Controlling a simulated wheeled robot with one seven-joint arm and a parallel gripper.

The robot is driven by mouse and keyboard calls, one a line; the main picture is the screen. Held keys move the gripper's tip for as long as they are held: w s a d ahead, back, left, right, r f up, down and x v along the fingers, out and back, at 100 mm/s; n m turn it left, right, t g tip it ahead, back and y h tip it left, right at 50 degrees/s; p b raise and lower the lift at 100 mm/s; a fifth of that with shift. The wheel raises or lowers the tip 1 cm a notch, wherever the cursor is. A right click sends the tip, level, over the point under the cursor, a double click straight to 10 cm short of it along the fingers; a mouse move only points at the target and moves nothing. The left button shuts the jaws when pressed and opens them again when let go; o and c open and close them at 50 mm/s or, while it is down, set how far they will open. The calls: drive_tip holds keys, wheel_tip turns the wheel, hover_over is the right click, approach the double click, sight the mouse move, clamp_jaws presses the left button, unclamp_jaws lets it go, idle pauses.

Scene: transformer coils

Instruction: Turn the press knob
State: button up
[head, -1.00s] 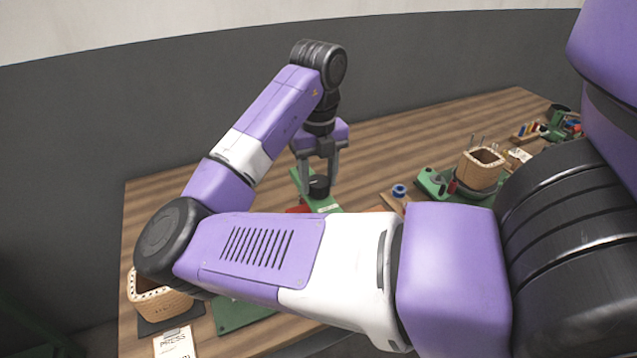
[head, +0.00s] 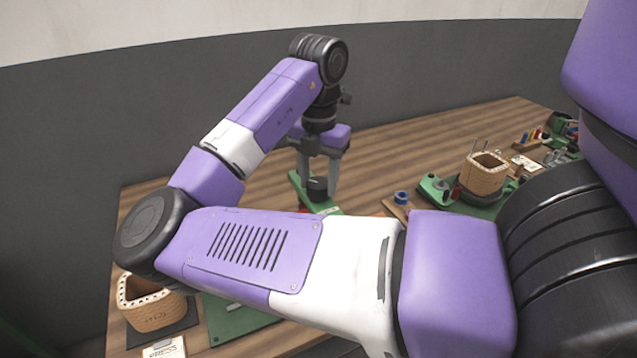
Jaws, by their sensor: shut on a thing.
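The press knob (head: 317,188) is a short black cylinder on a green base (head: 298,184) near the middle of the table. My gripper (head: 318,184) points straight down over it, and its two grey fingers stand on either side of the knob, shut on it. The lower part of the press, with a bit of red showing, is mostly hidden behind my arm. A white card marked PRESS (head: 164,348) lies at the front left.
A woven coil box (head: 150,312) stands on a dark mat at the front left, beside a green board (head: 232,322). Another coil box (head: 484,175) on a green fixture and a blue ring (head: 401,197) are at the right. The table behind the press is clear.

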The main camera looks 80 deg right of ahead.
sight(318, 183)
drive_tip(key=shift+r+m, duration=0.1)
drive_tip(key=shift+m, duration=0.5)
drive_tip(key=o, duration=1.4)
drive_tip(key=shift+c, duration=0.2)
wheel_tip(318, 183, up, 8)
drive_tip(key=shift+f, duration=0.15)
